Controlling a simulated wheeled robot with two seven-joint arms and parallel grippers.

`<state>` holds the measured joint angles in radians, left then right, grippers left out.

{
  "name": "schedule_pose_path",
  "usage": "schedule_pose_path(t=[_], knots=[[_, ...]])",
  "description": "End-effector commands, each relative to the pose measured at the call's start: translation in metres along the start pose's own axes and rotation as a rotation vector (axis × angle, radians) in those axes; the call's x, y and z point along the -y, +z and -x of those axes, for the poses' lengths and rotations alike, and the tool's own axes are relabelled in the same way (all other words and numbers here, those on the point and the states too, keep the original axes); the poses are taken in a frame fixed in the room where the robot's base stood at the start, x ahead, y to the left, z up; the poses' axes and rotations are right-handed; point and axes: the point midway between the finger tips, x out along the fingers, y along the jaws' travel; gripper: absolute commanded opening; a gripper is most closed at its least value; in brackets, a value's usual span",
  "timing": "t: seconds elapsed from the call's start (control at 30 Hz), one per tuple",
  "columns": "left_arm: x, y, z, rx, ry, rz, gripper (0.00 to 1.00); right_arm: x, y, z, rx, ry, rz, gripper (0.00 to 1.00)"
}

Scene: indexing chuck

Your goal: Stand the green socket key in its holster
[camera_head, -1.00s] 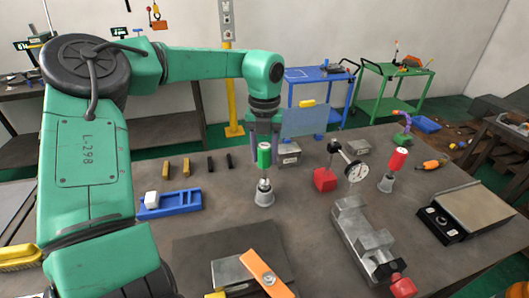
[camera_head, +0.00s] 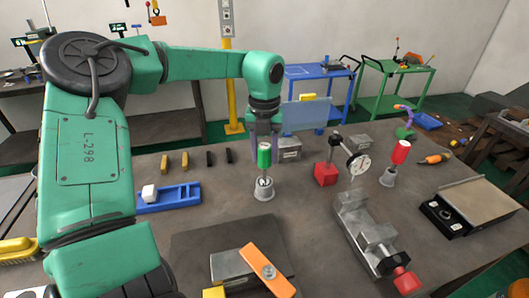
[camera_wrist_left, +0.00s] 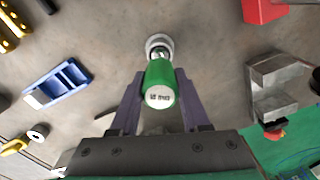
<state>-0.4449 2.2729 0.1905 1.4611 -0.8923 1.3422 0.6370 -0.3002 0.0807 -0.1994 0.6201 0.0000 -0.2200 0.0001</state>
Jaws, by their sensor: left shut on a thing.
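The green socket key (camera_head: 264,155) hangs roughly upright between the fingers of my left gripper (camera_head: 264,140), which is shut on its green handle. The wrist view shows the handle's end face (camera_wrist_left: 160,96) between the two fingers. A grey, cup-shaped holster (camera_head: 264,193) stands on the table directly under the key, and its rim shows past the handle in the wrist view (camera_wrist_left: 158,41). The key's metal lower end is at the holster mouth and looks partly inside; how deep cannot be told. My right gripper is not in view.
A red-handled key (camera_head: 400,152) stands in a similar grey holster (camera_head: 388,177) at the right. A dial gauge on a red base (camera_head: 326,174) stands between them. A vise (camera_head: 366,235), a blue tray (camera_head: 180,202) and a dark plate (camera_head: 195,240) lie around.

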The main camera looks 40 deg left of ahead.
Motion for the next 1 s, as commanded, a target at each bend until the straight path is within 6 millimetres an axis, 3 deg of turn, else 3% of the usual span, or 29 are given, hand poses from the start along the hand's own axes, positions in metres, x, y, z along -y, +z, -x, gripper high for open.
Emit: schedule_pose_path(t=[0.83,0.87,0.93,1.0], knots=[[0.000,0.000,-0.022,0.000,0.000,0.000,0.00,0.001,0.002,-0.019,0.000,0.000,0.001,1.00],[0.000,0.000,-0.021,0.001,0.000,0.000,0.54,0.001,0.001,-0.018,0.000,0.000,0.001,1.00],[0.000,0.000,-0.021,0.000,0.000,0.000,0.81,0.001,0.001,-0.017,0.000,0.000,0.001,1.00],[0.000,0.000,-0.021,0.000,0.000,0.000,0.81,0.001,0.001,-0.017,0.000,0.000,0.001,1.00]])
